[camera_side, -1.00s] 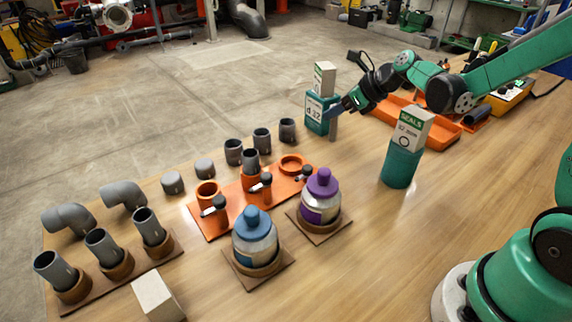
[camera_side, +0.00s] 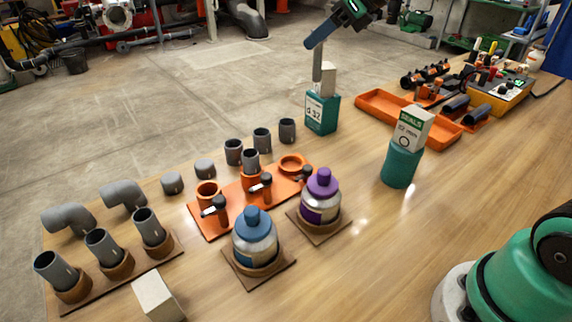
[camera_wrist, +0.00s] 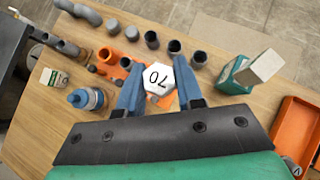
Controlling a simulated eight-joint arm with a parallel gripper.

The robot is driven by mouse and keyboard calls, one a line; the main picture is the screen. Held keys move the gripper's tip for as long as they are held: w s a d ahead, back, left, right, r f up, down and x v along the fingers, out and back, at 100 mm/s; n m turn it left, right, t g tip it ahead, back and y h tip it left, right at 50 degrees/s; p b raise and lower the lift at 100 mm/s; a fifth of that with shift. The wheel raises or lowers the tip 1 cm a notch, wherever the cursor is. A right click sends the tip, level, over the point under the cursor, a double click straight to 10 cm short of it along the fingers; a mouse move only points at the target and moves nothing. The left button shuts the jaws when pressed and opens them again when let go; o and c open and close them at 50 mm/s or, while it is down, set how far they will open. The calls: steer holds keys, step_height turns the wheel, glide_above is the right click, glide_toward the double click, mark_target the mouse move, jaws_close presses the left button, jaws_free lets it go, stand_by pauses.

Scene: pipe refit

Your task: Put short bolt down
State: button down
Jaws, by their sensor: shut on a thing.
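My gripper (camera_side: 318,42) is raised at the top of the side view, above the bench. It is shut on a bolt (camera_side: 317,65), whose grey shank hangs upright below the fingers, in front of or close to the teal holder in the picture. In the wrist view, the bolt's white hexagonal head (camera_wrist: 157,78), marked 70, sits between the two blue fingers of my gripper (camera_wrist: 159,66). The shank is hidden there under the head.
A teal holder (camera_side: 322,115) with a white box stands below the bolt. A teal stand (camera_side: 399,165) carries a seals box. An orange tray (camera_side: 385,106) lies to the right.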

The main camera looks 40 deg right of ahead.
steer(key=s+a+n+g+y, duration=0.25)
steer(key=s+a+n, duration=0.2)
steer(key=a, duration=0.45)
steer(key=s+a+n+g+y, duration=0.1)
steer(key=s+a+n+g, duration=0.3)
steer(key=a, duration=0.6)
steer(key=s+a+n+g, duration=0.5)
steer(key=s+a+n, duration=0.4)
steer(key=s, duration=0.4)
steer(key=shift+h, duration=0.35)
steer(key=f, duration=1.9)
steer(key=shift+d+f, duration=0.2)
steer(key=shift+f, duration=0.1)
steer(key=shift+f, duration=0.15)
steer(key=c, duration=0.6)
jaws_free()
steer(key=shift+o, duration=0.2)
